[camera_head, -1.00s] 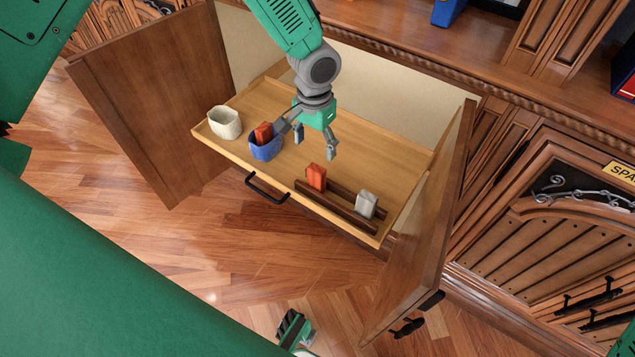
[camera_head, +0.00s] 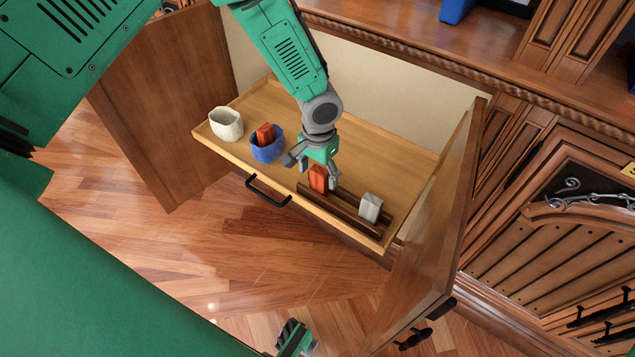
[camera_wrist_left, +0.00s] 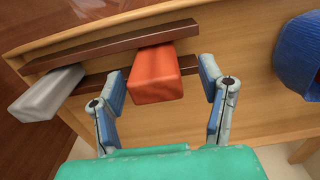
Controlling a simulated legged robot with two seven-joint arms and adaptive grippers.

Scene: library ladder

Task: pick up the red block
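A red block (camera_head: 319,179) stands in the dark wooden rack (camera_head: 349,215) on the pull-out shelf. In the left wrist view the same red block (camera_wrist_left: 155,74) lies between the spread fingers of my left gripper, with a gap on each side. My left gripper (camera_head: 311,168) is open and close above the block in the head view. A second red block (camera_head: 265,133) sits inside the blue cup (camera_head: 268,150) to the left. My right gripper (camera_head: 295,338) shows only partly at the bottom edge, and its fingers are unclear.
A white block (camera_head: 370,207) stands in the same rack to the right of the red block. A cream cup (camera_head: 225,123) stands at the shelf's left end. Open cabinet doors (camera_head: 165,100) flank the shelf (camera_head: 395,160), whose back right is clear.

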